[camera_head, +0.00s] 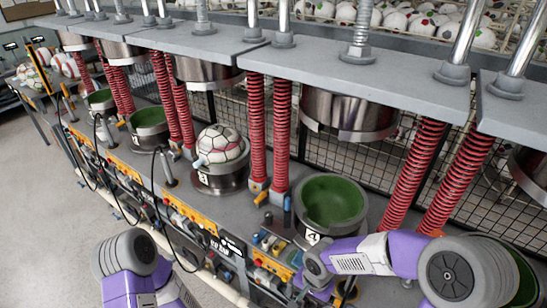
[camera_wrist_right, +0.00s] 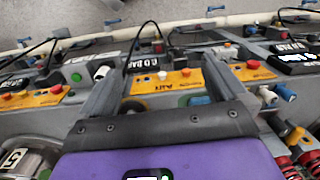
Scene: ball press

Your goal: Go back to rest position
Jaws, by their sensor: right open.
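My right arm reaches in from the right in the head view, its hand low in front of the press with the number 4 mould (camera_head: 335,199). In the right wrist view my right gripper (camera_wrist_right: 158,62) is open and empty, its two grey fingers spread above the control panel (camera_wrist_right: 150,105). I cannot tell whether the fingers touch the panel. Purple and grey parts of my left arm show at the bottom left of the head view; its gripper is out of the picture. A white ball with reddish lines (camera_head: 220,146) sits in the neighbouring press mould.
Upper press heads (camera_head: 348,115) hang above the moulds between red springs (camera_head: 279,130). Panels with knobs, buttons and black cables (camera_head: 156,180) line the bench front. More balls (camera_head: 32,74) lie at the far left. Grey floor (camera_head: 35,215) at the left is clear.

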